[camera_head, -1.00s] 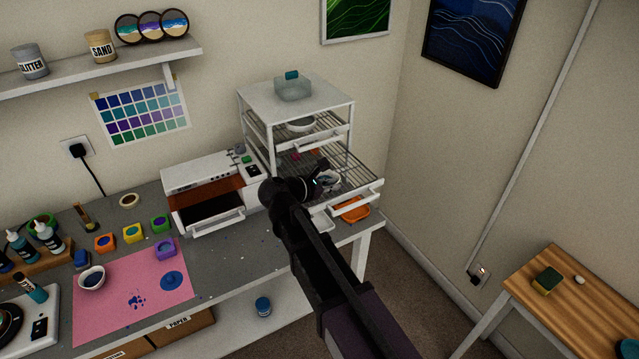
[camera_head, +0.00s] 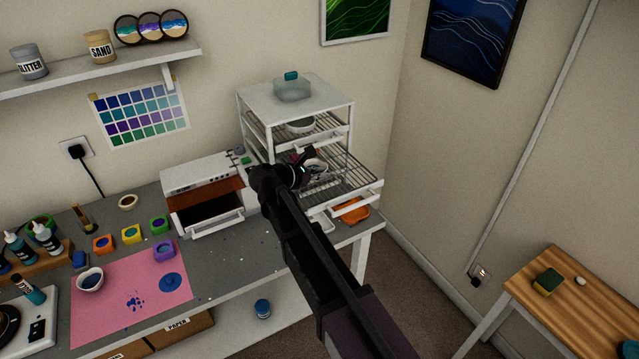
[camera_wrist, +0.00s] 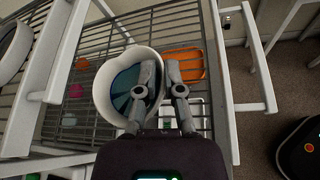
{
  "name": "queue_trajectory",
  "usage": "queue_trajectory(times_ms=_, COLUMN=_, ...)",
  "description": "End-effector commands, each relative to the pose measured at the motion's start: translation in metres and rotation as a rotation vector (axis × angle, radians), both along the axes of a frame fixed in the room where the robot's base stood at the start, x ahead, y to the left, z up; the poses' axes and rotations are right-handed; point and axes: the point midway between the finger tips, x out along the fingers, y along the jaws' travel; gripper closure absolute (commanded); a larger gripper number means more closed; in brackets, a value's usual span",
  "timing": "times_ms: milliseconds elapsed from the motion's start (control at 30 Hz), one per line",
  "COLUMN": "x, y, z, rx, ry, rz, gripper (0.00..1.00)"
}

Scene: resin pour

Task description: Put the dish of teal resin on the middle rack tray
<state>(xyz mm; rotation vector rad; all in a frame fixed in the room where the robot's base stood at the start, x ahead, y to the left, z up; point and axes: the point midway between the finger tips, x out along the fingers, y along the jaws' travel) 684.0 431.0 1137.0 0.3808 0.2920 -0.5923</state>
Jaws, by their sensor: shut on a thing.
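A white dish (camera_wrist: 101,92) of dark teal resin shows in the wrist view. My gripper (camera_wrist: 161,72) is shut on the dish's right wall, one finger inside the rim and one outside. In the head view my gripper (camera_head: 307,165) is at the pulled-out middle rack tray (camera_head: 352,184), and part of the dish (camera_head: 319,167) shows beside its fingers. The dish is over the wire bars of that tray, which also shows in the wrist view (camera_wrist: 128,22). I cannot tell whether it touches the bars.
Another white dish (camera_head: 300,126) sits on the tray above. An orange tray (camera_head: 354,212) lies below, right of the dish in the wrist view. A lidded clear container (camera_head: 292,90) stands on the rack's top. Bare wire lies right of my gripper.

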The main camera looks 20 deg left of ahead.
Motion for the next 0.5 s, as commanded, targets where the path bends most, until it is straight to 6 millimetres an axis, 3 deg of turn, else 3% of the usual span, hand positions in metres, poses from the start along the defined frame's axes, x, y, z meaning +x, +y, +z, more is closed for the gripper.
queue_trajectory(times_ms=300, x=0.0, y=0.0, z=-0.03, rx=0.0, ry=0.0, rz=0.001, gripper=1.0)
queue_trajectory(times_ms=500, x=-0.001, y=0.0, z=-0.036, rx=0.0, ry=0.0, rz=0.001, gripper=1.0)
